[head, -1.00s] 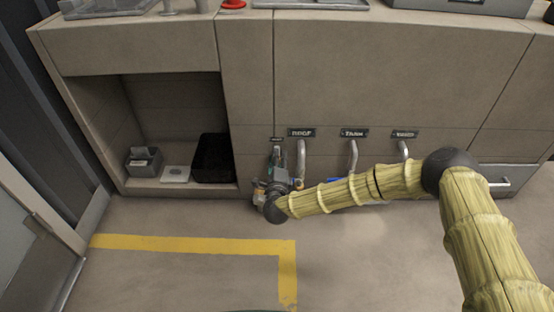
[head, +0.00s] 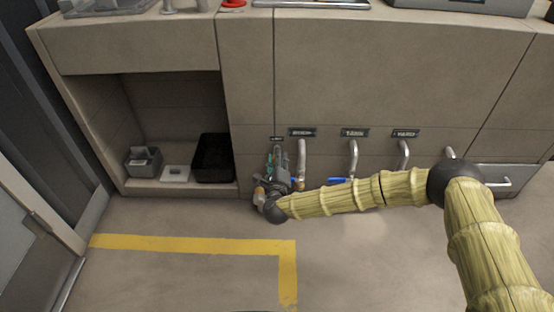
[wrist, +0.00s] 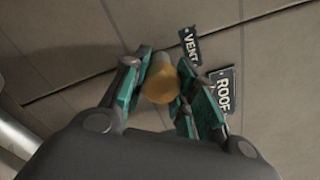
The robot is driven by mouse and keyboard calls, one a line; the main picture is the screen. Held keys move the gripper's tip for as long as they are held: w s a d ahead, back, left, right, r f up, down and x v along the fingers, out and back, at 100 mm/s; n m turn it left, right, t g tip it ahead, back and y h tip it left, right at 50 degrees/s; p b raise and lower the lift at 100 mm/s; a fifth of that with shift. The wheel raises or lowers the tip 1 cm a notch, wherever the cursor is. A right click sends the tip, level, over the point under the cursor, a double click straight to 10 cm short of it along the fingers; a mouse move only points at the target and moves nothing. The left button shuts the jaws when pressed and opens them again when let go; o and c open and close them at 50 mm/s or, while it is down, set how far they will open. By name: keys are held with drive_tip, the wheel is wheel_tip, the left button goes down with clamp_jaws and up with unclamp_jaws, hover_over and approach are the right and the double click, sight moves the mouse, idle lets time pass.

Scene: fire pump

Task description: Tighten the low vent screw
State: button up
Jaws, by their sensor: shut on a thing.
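The low vent screw shows in the wrist view as a round brass-coloured knob (wrist: 160,82) below the VENT label (wrist: 190,46). My gripper (wrist: 166,90) has its teal-padded fingers on either side of the knob and is shut on it. In the head view my gripper (head: 276,180) is low at the cabinet front, under the small leftmost label (head: 276,139). My wrist hides most of the screw there.
Several pipes (head: 301,160) stand in a row to the right, under labels; a blue handle (head: 338,181) shows above my forearm. An open recess at left holds a black bin (head: 213,158). The floor in front is clear, with yellow tape (head: 190,244).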

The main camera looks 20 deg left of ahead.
drive_tip(key=shift+s+f, duration=0.1)
drive_tip(key=o, duration=1)
drive_tip(key=shift+o, duration=0.2)
drive_tip(key=v, duration=1.2)
